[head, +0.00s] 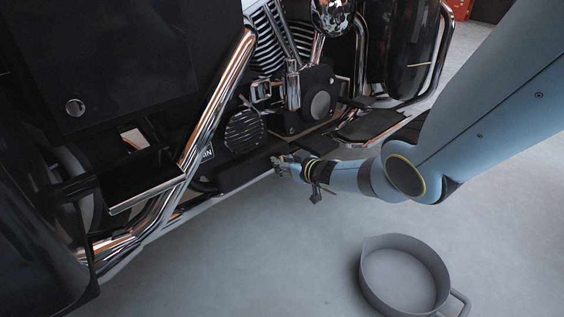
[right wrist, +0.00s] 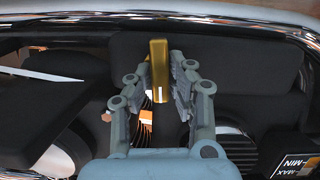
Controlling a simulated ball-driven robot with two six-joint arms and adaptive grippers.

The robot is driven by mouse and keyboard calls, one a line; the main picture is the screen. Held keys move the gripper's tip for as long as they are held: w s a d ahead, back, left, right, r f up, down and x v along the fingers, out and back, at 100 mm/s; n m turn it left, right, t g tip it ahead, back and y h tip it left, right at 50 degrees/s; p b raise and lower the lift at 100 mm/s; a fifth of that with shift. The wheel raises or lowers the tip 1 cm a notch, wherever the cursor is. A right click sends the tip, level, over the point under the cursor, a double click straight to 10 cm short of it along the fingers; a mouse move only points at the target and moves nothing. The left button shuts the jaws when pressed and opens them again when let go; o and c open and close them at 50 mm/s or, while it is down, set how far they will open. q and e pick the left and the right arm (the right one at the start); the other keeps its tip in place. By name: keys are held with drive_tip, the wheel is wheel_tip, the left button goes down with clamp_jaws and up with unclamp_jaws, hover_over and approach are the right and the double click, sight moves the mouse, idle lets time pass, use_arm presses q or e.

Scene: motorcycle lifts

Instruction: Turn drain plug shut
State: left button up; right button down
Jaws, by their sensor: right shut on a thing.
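The drain plug, a brass-coloured bar (right wrist: 158,72), shows in the right wrist view between the fingers of my right gripper (right wrist: 160,85). The gripper is shut on it, with a finger on either side. In the head view my right gripper (head: 281,164) is at the low side of the motorcycle (head: 245,130), just under the engine; the plug itself cannot be made out there. My left gripper is not in view.
A grey round drain pan (head: 405,275) with a side handle stands on the floor at the lower right. Chrome pipes (head: 215,105) and a footboard (head: 368,127) lie close around the right gripper. The floor in front of the motorcycle is otherwise clear.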

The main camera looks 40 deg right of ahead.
drive_tip(key=shift+f+m, duration=0.1)
drive_tip(key=shift+m, duration=0.3)
drive_tip(key=c, duration=1.2)
unclamp_jaws()
drive_tip(key=shift+c, duration=0.2)
drive_tip(key=shift+s, duration=0.1)
drive_tip(key=v, duration=1.2)
drive_tip(key=shift+d, duration=0.15)
